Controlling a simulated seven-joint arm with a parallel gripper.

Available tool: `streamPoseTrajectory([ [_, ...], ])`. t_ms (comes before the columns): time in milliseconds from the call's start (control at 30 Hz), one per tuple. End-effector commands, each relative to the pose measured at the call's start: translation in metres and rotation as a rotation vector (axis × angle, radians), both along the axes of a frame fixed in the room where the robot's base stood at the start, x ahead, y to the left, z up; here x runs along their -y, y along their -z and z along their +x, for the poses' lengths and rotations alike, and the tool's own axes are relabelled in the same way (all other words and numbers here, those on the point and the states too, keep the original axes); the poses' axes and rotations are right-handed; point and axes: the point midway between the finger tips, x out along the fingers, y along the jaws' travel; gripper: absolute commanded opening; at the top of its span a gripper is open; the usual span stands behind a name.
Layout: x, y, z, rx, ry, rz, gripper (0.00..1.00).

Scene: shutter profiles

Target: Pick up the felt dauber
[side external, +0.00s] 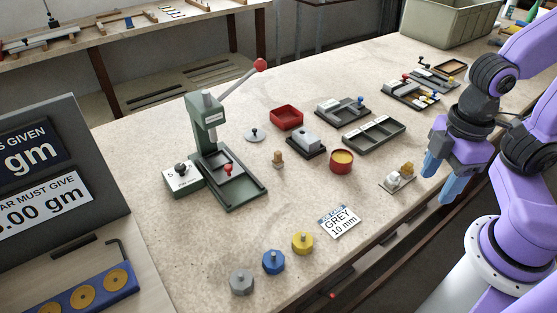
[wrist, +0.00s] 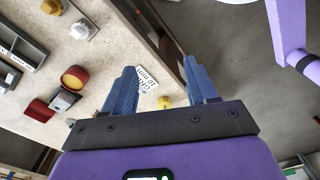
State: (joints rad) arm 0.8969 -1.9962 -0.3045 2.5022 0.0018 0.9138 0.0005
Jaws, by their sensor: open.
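A small tan wooden piece with a darker foot (side external: 278,159) stands upright on the bench, left of the red pot with yellow contents (side external: 342,161). It may be the felt dauber, but it is too small to be sure. Another tan knob (side external: 406,170) and a white knob (side external: 393,180) sit on a small plate nearer my gripper. These two also show at the top left of the wrist view, the tan one (wrist: 51,6) and the white one (wrist: 80,29). My gripper (side external: 439,180) is open and empty, above the bench's front edge, right of these pieces.
A green press (side external: 230,180) with a raised lever stands at the left. Grey trays (side external: 374,136), a red tray (side external: 286,117) and a block with a grey top (side external: 306,139) lie mid-bench. A GREY 10 mm card (side external: 339,221) and three coloured knobs, one yellow (side external: 302,242), lie in front.

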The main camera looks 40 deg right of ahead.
Motion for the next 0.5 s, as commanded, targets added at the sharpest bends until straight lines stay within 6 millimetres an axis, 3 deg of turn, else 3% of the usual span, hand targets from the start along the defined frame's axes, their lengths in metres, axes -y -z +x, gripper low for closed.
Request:
streamPoseTrajectory([
  [267,-0.007,-0.003,0.009,0.0,-0.01,-0.002,0.57],
  [367,-0.021,-0.008,0.029,0.001,-0.035,-0.004,0.57],
  [500,-0.047,-0.017,0.072,0.002,-0.091,-0.009,0.57],
])
